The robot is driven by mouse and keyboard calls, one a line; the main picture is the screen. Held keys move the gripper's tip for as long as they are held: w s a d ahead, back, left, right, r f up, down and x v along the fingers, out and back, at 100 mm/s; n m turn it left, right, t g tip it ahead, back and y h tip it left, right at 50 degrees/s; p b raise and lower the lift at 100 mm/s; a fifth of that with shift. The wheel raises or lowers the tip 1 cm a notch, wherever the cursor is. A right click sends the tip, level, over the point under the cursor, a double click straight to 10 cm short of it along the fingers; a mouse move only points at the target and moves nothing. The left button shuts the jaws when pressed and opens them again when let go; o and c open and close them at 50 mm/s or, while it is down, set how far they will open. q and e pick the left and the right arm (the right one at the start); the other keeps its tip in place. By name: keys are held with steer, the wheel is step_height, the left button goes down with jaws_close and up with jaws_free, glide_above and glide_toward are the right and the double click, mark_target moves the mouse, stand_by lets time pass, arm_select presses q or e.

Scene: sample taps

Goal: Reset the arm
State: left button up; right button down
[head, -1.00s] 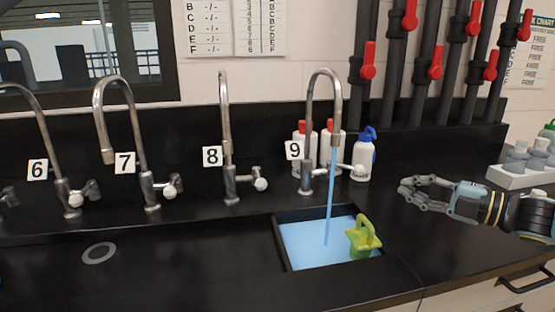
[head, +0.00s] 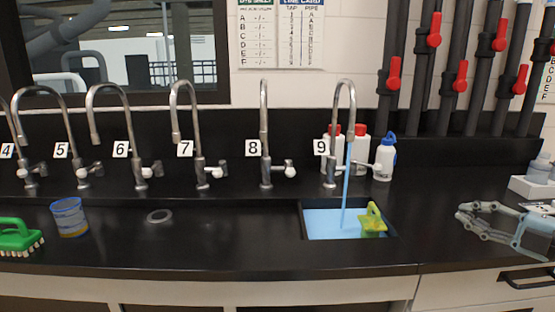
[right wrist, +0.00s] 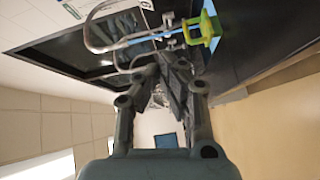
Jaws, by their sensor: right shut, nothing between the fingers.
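My right gripper (head: 462,215) is at the right of the head view, over the black counter, right of the sink. It is shut with nothing held. It also shows in the right wrist view (right wrist: 164,66), its fingers pointing toward the top of the picture. My right arm runs out of the head view at the right edge. My left gripper is not in view.
Tap 9 (head: 351,110) runs blue water into the sink (head: 302,222), where a yellow-green object (head: 373,222) sits. White bottles (head: 384,160) stand behind. A green brush (head: 18,238) and a blue cup (head: 69,217) are at left. The middle counter is clear.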

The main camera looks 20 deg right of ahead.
steer(key=s+a+f+m+g+h, duration=0.45)
steer(key=a+f+m+h, duration=0.25)
steer(key=a+f+m, duration=0.4)
steer(key=s+a+r+m+g, duration=0.1)
steer(key=s+a+m+g, duration=0.35)
steer(key=s, duration=0.45)
steer(key=s+a+r+m+g, duration=0.25)
steer(key=s+a+m, duration=0.3)
steer(key=s, duration=0.35)
step_height(320, 180, down, 27)
steer(key=s+d+g+h+b, duration=0.1)
steer(key=d+g+b, duration=0.1)
steer(key=b, duration=0.1)
steer(key=s+f+g+b, duration=0.1)
steer(key=s+f+b, duration=0.1)
steer(key=s+f, duration=1.7)
step_height(320, 180, down, 3)
steer(key=shift+s+d+r+n, duration=0.2)
steer(key=shift+d+n, duration=0.1)
steer(key=shift+d, duration=0.15)
